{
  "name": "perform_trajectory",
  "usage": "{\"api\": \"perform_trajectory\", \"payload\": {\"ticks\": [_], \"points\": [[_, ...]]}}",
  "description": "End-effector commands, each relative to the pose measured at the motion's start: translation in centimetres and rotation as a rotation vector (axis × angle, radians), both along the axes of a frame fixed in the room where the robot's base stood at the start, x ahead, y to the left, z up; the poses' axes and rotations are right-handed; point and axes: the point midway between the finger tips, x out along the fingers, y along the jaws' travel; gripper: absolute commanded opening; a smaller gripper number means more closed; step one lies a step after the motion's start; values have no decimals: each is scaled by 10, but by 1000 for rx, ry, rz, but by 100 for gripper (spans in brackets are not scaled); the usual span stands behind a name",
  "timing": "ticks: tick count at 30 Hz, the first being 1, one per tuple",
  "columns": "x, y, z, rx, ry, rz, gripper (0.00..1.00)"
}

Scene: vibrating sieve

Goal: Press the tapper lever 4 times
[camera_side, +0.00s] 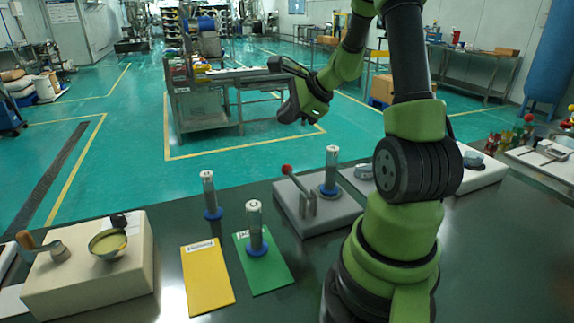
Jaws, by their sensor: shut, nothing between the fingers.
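The tapper lever (286,169) has a red ball at its tip and rises, tilted to the left, from a metal bracket on a grey base (300,223). A clear cylinder with a blue foot (331,172) stands upright on the same base, right of the lever. My gripper (291,117) is up in the air above and behind the base in the picture, apart from the lever. Its fingers are small and hard to make out; it is shut and empty.
Similar cylinders stand on the green mat (274,279) and behind the yellow mat (208,292). A cream block (95,285) with a bowl (107,244) and a handled cup (58,251) is at left. My arm hides part of the dark table at right.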

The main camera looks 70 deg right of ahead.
Motion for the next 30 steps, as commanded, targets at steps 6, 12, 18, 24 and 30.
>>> {"api": "perform_trajectory", "payload": {"ticks": [6,12,18,24,30], "points": [[0,1,0,0,0,2,0],[0,1,-11,4,2,4,0],[0,2,-39,7,5,2,0],[0,1,-66,4,3,3,0],[0,1,-83,2,1,4,0]]}}
